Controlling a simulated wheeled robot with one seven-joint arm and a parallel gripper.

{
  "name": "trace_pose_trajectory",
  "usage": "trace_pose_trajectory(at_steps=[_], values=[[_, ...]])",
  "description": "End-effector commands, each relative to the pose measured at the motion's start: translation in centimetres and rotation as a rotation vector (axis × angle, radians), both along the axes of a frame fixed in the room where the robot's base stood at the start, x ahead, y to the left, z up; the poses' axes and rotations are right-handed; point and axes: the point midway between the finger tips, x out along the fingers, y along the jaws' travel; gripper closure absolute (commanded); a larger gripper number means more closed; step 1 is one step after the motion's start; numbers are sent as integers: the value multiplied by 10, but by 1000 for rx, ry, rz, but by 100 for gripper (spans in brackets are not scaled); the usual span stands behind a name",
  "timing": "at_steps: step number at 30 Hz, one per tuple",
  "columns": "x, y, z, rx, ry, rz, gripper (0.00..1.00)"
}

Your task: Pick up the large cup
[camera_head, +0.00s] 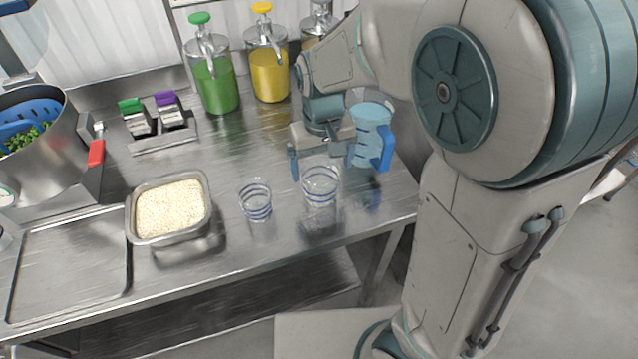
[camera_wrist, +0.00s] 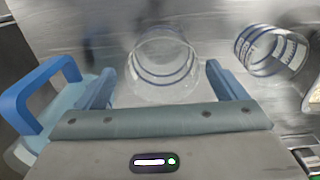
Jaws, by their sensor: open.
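The large cup (camera_head: 320,187) is clear with blue stripes and stands upright near the front right of the steel table. A smaller clear cup with blue stripes (camera_head: 256,201) stands to its left. My gripper (camera_head: 323,168) is open, and its fingers sit on either side of the large cup. In the wrist view the large cup (camera_wrist: 163,66) shows between the two open fingers of my gripper (camera_wrist: 160,85). I cannot tell whether either finger touches it. The smaller cup (camera_wrist: 271,52) is at the right there, outside the fingers.
A jug with a blue handle (camera_head: 371,135) stands close beside my gripper, and its handle (camera_wrist: 35,95) is near one finger. A metal pan of rice (camera_head: 135,226) is left of the cups. Green (camera_head: 215,85) and yellow (camera_head: 268,75) dispensers stand behind. The table's front edge is near.

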Motion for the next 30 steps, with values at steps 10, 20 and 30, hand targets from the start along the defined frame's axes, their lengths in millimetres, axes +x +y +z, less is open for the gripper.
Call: trace_pose_trajectory(at_steps=[10, 20, 30], values=[[1, 4, -44, -2, 4, 0, 9], [2, 4, -50, 0, 0, 0, 12], [2, 4, -50, 0, 0, 0, 57]])
